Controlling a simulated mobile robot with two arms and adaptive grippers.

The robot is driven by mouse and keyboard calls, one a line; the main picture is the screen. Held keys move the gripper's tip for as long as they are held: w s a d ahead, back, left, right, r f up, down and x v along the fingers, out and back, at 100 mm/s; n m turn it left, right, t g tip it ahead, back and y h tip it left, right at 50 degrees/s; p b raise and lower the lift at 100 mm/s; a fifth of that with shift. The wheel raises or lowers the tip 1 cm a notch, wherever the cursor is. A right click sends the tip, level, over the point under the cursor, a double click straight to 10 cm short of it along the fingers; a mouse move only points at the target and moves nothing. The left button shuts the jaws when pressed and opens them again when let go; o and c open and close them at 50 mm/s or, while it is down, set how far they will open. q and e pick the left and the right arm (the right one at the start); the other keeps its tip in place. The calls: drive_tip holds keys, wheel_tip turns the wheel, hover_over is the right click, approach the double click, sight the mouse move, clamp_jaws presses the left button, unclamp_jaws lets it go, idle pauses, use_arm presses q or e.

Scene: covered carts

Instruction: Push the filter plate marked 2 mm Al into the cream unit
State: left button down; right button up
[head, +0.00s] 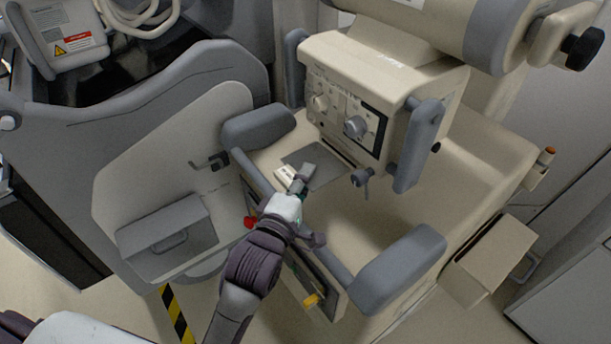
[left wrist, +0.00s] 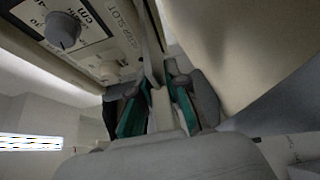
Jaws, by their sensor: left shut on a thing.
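The cream unit (head: 345,65) hangs over the cart, with knobs and a dark-framed panel on its front. Its face also shows close up in the left wrist view (left wrist: 97,45), with the lettering "FILTER SLOT". My left gripper (head: 299,186) is below and in front of it, over the cart's top. In the left wrist view the gripper's green-padded fingers (left wrist: 158,108) are shut on a thin pale plate, seen nearly edge-on. A small pale plate with dark marking (head: 284,175) shows at the fingertips; its marking is too small to read. My right gripper is out of view.
A dark grey mat (head: 325,172) lies on the cream cart top beside the gripper. A small lever (head: 362,180) hangs under the unit. Grey padded bars (head: 400,270) edge the cart. A grey covered machine (head: 170,140) stands at left; an open cream box (head: 490,262) is at right.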

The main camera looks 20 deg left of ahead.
sight(331, 163)
use_arm(q)
drive_tip(key=shift+w+d, duration=0.2)
drive_tip(key=shift+w, duration=0.1)
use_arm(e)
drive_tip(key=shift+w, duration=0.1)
use_arm(q)
drive_tip(key=shift+w+d, duration=0.1)
drive_tip(key=shift+w+d, duration=0.1)
drive_tip(key=shift+w, duration=0.05)
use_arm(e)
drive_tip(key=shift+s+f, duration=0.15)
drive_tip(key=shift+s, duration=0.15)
use_arm(q)
drive_tip(key=shift+w+d, duration=0.7)
drive_tip(key=shift+w, duration=0.2)
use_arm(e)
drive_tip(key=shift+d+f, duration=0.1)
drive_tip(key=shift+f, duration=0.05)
use_arm(q)
drive_tip(key=shift+w+d, duration=0.5)
drive_tip(key=shift+w, duration=0.05)
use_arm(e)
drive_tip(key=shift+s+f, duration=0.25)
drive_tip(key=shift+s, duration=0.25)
